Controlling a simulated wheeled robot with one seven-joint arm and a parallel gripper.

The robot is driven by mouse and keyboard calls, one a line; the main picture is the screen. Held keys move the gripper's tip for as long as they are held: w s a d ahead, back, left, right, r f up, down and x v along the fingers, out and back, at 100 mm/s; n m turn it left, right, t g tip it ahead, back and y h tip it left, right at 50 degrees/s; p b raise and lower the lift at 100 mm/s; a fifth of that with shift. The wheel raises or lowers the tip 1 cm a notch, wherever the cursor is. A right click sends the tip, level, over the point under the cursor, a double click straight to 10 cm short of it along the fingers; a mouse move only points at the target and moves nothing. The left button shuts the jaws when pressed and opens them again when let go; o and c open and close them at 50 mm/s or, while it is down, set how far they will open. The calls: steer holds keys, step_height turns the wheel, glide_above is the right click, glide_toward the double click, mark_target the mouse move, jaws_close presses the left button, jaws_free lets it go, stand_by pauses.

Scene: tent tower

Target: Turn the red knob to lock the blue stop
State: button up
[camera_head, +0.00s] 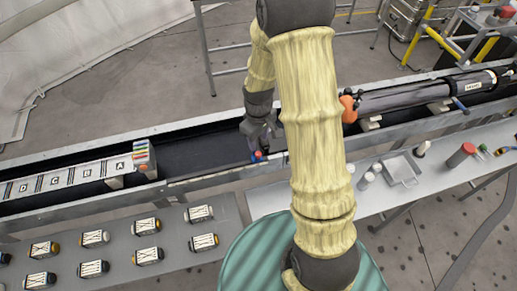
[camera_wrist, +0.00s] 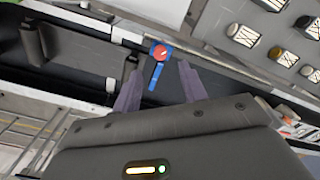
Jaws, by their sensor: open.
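The red knob (camera_wrist: 159,52) is a small round disc on top of the blue stop (camera_wrist: 155,76) in the wrist view. The blue stop has a narrow arm that reaches down between my fingers in that picture. My gripper (camera_wrist: 160,69) is open, with one finger on each side of the stop's line; the knob lies just beyond the fingertips. I cannot tell whether either finger touches it. In the head view my gripper (camera_head: 259,146) hangs over the long trough, close above the red knob (camera_head: 257,154), and partly hides the blue stop.
The long dark trough (camera_head: 205,147) has raised metal rims. On its left lie lettered blocks (camera_head: 75,178); on its right a grey cylinder (camera_head: 420,95) lies behind an orange part (camera_head: 348,107). A front table (camera_head: 225,225) holds several striped blocks; a right table holds tools.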

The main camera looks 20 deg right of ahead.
mark_target(259, 153)
step_height(259, 153, down, 7)
steer(key=shift+r+p, duration=0.1)
steer(key=shift+p, duration=0.45)
jaws_close()
